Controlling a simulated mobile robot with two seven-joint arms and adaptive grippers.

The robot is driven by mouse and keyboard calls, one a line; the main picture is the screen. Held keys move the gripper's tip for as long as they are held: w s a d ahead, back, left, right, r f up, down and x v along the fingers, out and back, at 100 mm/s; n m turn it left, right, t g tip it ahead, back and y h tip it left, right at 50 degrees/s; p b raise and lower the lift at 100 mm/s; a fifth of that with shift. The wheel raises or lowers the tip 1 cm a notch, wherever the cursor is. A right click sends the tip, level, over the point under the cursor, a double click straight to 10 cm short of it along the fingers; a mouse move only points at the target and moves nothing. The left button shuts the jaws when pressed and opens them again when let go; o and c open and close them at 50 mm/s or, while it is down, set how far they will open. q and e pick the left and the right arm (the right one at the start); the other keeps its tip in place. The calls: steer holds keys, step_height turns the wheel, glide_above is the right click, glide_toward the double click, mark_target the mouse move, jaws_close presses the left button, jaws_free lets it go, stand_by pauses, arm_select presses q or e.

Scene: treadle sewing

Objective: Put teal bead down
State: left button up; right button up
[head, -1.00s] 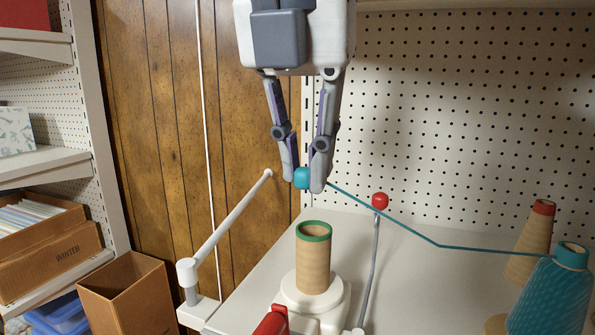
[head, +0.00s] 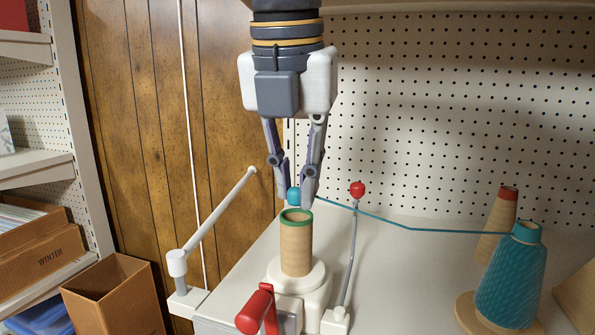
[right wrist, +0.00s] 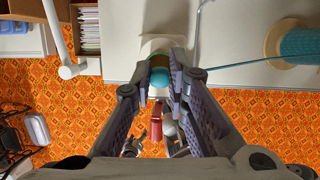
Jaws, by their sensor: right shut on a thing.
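The teal bead (head: 294,195) is between the fingertips of my right gripper (head: 299,197), which is shut on it. In the head view the bead shows just above the green rim of an upright tan tube (head: 296,246); I cannot tell whether they touch. The bead also shows in the right wrist view (right wrist: 159,80) between the fingers. A teal thread (head: 385,222) runs from the bead to the teal cone (head: 511,283) at the right. My left gripper is not in view.
The tube stands on a white winder (head: 307,292) with a red handle (head: 257,308). A white arm (head: 219,213) rises to the left, and a red ball on a grey rod (head: 357,189) stands to the right. Cardboard boxes (head: 118,300) are at lower left.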

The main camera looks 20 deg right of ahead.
mark_target(293, 223)
steer(key=shift+f, duration=0.2)
steer(key=o, duration=0.7)
steer(key=shift+w+f, duration=0.1)
steer(key=shift+o, duration=0.2)
steer(key=d+v, duration=0.1)
steer(key=v, duration=0.7)
steer(key=shift+a+r, duration=0.4)
steer(key=shift+a, duration=0.05)
